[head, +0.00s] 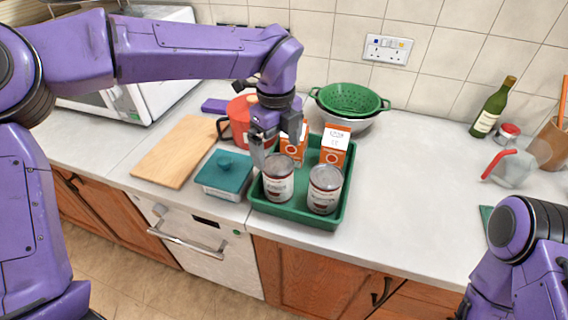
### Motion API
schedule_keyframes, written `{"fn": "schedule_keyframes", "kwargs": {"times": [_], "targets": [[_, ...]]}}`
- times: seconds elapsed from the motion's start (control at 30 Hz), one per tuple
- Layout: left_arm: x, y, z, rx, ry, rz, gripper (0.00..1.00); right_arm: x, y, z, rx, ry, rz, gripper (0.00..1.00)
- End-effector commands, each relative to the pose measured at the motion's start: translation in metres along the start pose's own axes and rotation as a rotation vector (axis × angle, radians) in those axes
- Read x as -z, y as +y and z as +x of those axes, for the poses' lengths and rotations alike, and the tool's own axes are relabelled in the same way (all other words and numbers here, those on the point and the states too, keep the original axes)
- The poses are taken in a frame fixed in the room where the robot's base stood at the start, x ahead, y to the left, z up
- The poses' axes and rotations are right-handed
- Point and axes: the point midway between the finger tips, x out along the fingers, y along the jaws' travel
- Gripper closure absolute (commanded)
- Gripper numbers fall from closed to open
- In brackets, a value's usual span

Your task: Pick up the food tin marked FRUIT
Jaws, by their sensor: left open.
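Two food tins with pale labels stand upright at the front of a green tray (258,204): a left tin (278,180) and a right tin (323,190). Their label print is too small to read, so I cannot tell which is marked FRUIT. My left gripper (277,145) is open and points down over the tray, just behind and above the left tin. It holds nothing and partly hides the back left of the tray. My right arm shows at the lower right, but its gripper is out of view.
Two orange cartons (335,146) stand behind the tins in the tray. Left of it are a teal lidded box (224,172), a red pot (238,112) and a wooden board (180,150). A green colander (349,98) sits behind.

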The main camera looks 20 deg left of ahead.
Motion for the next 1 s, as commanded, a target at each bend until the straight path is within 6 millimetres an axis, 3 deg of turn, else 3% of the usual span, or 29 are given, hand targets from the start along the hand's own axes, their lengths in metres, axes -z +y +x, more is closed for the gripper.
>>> {"fn": "schedule_keyframes", "kwargs": {"times": [0.37,0.6,0.9,0.93,1.0], "targets": [[-0.003,0.003,0.052,-0.003,0.002,-0.009,0.00,0.004,0.002,-0.012,-0.001,-0.002,-0.001,0.00],[-0.005,-0.002,0.093,-0.004,0.001,-0.006,0.00,0.012,0.003,-0.030,-0.001,-0.001,0.000,0.00],[-0.005,-0.004,0.105,0.000,0.001,-0.004,0.00,0.012,0.003,-0.030,-0.001,-0.001,-0.001,0.00],[-0.005,-0.004,0.105,0.000,0.001,-0.004,0.06,0.012,0.003,-0.030,-0.001,-0.001,-0.001,0.00],[-0.005,-0.003,0.105,0.000,0.001,-0.004,0.29,0.012,0.003,-0.030,-0.001,-0.001,-0.001,0.00]]}}
